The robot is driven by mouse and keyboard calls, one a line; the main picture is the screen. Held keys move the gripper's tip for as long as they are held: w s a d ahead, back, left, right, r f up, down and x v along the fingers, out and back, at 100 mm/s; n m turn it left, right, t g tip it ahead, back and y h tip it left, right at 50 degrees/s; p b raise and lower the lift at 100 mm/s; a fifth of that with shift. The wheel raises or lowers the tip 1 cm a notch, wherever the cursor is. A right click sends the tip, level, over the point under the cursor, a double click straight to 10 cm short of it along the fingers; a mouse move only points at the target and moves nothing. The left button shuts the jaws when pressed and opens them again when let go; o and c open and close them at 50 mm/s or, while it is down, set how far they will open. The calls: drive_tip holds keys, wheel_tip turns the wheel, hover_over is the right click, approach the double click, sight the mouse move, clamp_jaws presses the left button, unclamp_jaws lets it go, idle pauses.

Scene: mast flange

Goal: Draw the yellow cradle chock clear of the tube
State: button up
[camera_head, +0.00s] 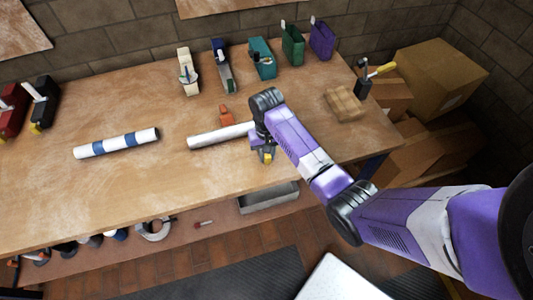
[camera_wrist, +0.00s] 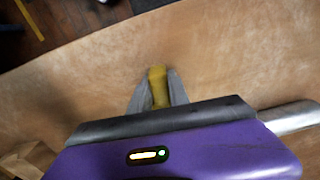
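The yellow cradle chock (camera_wrist: 158,86) sits between the two fingers of my gripper (camera_wrist: 157,92) in the wrist view. The fingers lie close against both of its sides and appear shut on it. In the head view the chock shows as a small yellow patch (camera_head: 267,156) below my gripper (camera_head: 264,152), near the table's front edge. The white tube (camera_head: 218,136) lies on the table, its right end hidden behind my wrist. Part of the tube (camera_wrist: 290,117) shows at the right in the wrist view.
An orange chock-like piece (camera_head: 226,115) stands behind the tube. A white-and-blue tube (camera_head: 117,143) lies to the left. Several coloured tools and cases line the back, including a teal one (camera_head: 262,58). A wooden block (camera_head: 345,104) is at the right. The table's front strip is clear.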

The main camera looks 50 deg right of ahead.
drive_tip(key=o, duration=0.4)
drive_tip(key=shift+o, duration=0.2)
drive_tip(key=shift+r+p, duration=0.55)
drive_tip(key=shift+r, duration=3.45)
